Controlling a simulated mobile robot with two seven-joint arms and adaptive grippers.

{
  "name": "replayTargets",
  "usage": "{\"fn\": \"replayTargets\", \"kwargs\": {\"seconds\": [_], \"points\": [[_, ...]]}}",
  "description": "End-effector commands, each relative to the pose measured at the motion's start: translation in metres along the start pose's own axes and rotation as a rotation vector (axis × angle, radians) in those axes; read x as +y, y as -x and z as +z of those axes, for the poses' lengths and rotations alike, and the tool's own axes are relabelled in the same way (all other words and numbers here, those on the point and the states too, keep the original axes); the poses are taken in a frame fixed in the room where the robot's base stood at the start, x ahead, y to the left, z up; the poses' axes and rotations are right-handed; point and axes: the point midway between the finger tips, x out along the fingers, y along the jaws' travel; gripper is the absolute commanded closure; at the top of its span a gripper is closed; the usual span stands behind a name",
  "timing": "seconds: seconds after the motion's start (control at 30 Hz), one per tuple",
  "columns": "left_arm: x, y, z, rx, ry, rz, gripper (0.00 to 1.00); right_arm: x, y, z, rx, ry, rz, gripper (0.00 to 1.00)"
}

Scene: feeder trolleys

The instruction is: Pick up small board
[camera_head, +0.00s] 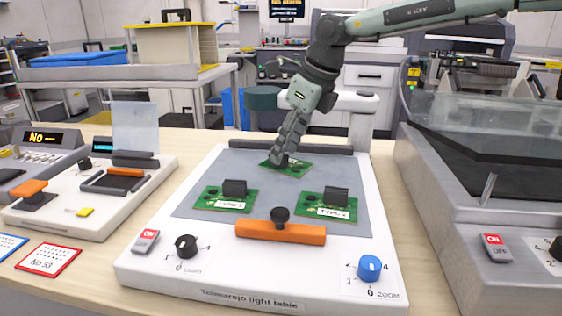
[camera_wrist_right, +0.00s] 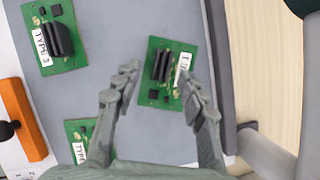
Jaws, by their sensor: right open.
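Three small green boards lie on the grey plate of the light table (camera_head: 210,255). The far board (camera_head: 298,169) is partly hidden by my right gripper (camera_head: 281,157) in the head view. In the right wrist view, this board (camera_wrist_right: 155,92) has dark upright parts and a white label, and the open fingers of my right gripper (camera_wrist_right: 160,85) reach toward its two sides. I cannot tell whether they touch it. The near left board (camera_head: 215,203) and the near right board (camera_head: 340,213) each carry a black block and a white label. My left gripper is not in view.
An orange bar with a black knob (camera_head: 280,232) lies at the plate's front. A dark rail (camera_head: 240,146) runs along its back. A grey machine (camera_head: 440,200) stands close on the right, and a white device (camera_head: 95,205) on the left.

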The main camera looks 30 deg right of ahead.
Motion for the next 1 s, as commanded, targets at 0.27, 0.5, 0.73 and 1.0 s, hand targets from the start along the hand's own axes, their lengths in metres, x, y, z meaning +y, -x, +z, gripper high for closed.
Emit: {"fn": "replayTargets", "kwargs": {"seconds": [0.27, 0.5, 0.73, 1.0], "points": [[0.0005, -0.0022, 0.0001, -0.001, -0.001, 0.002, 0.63, -0.0008, -0.0173, 0.0008, -0.003, -0.001, -0.002, 0.59], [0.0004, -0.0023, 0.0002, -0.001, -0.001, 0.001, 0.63, -0.001, -0.0169, 0.0007, -0.003, -0.001, -0.002, 0.73], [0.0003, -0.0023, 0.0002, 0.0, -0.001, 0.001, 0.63, -0.0011, -0.0167, 0.0007, -0.003, -0.002, -0.002, 1.0], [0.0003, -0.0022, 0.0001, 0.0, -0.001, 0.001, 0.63, -0.0011, -0.0164, 0.0009, -0.004, -0.002, -0.002, 1.0]]}}
